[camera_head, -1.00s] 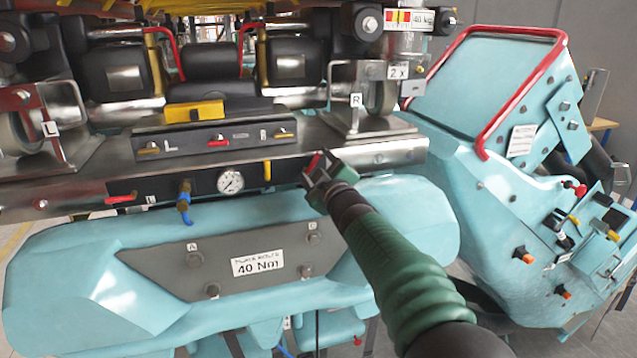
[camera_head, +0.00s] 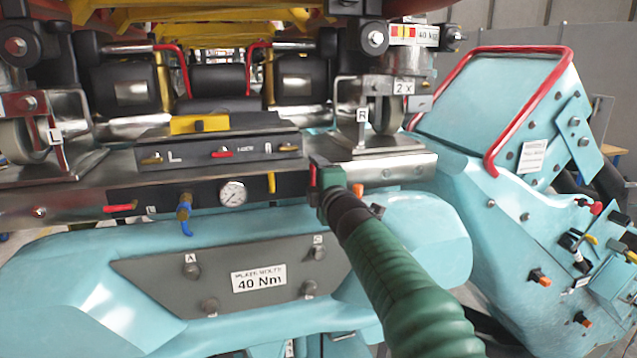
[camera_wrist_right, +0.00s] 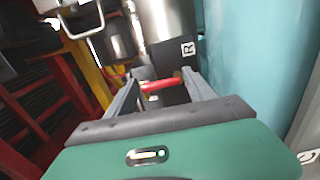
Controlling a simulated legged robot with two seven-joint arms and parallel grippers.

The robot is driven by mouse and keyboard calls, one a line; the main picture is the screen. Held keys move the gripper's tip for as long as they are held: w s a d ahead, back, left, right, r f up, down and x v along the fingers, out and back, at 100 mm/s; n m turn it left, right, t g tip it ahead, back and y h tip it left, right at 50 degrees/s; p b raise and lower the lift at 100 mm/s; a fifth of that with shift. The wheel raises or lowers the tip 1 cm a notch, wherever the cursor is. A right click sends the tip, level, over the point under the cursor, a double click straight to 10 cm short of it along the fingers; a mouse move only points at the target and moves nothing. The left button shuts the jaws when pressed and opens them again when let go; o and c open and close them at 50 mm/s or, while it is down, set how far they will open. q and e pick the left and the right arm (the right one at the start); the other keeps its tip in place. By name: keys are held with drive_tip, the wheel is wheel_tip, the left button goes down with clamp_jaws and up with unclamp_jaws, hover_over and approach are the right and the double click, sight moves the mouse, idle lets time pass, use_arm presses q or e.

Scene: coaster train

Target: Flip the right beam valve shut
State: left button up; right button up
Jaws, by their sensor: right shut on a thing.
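The right beam valve's red handle (camera_head: 313,176) shows as a short upright red piece at the right end of the black panel on the steel beam, partly hidden by my right gripper (camera_head: 320,180). In the right wrist view the red handle (camera_wrist_right: 160,85) lies crosswise between the fingers of my right gripper (camera_wrist_right: 162,82), which is shut on it. A label with the letter R (camera_wrist_right: 188,48) is just beyond. The valve body is mostly hidden. The left beam valve's red handle (camera_head: 120,208) lies level on the same panel. My left gripper is not in view.
A pressure gauge (camera_head: 232,193), a yellow lever (camera_head: 271,183) and a blue-handled valve (camera_head: 185,210) sit left of the gripper. A wheel bracket (camera_head: 375,140) stands above right. A turquoise console with a red rail (camera_head: 490,165) is at the right.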

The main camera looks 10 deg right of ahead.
drive_tip(key=shift+a+f, duration=0.2)
drive_tip(key=shift+f, duration=0.05)
drive_tip(key=o, duration=1.2)
drive_tip(key=shift+c, duration=0.2)
drive_tip(key=shift+o, duration=0.9)
drive_tip(key=shift+w+a+r, duration=0.1)
drive_tip(key=shift+a, duration=0.05)
drive_tip(key=s+b, duration=0.1)
drive_tip(key=s, duration=0.1)
drive_tip(key=s+b, duration=0.3)
drive_tip(key=s, duration=0.1)
drive_tip(key=shift+s+f, duration=0.1)
drive_tip(key=shift+f, duration=0.3)
drive_tip(key=s+b, duration=0.4)
drive_tip(key=s, duration=0.6)
drive_tip(key=shift+s+d+r+b, duration=0.25)
drive_tip(key=shift+r+b, duration=0.1)
